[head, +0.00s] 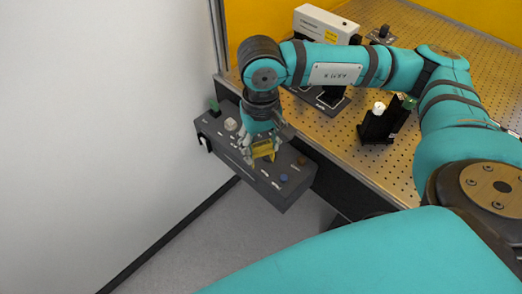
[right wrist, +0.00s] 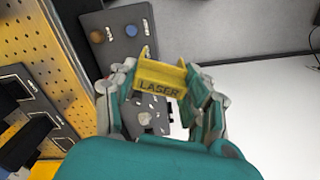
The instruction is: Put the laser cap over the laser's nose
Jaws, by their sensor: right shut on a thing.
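The yellow laser cap (right wrist: 158,85), marked LASER, sits between the fingers of my right gripper (right wrist: 163,76). The gripper is shut on it, with the fingers on its two sides. In the head view the cap (head: 264,148) hangs low over the grey shelf. I cannot tell whether it touches the shelf. A white box with a yellow label (head: 322,24), which looks like the laser, stands at the back of the perforated table. My right arm crosses in front of its lower part, and I cannot make out its nose. My left gripper is not in view.
The grey shelf (head: 222,150) along the table's front edge carries small green, white, blue and brown pieces. On the perforated table (head: 462,75) stand a black mount with a white top (head: 376,125) and a small dark mount (head: 382,34). A white wall is at left.

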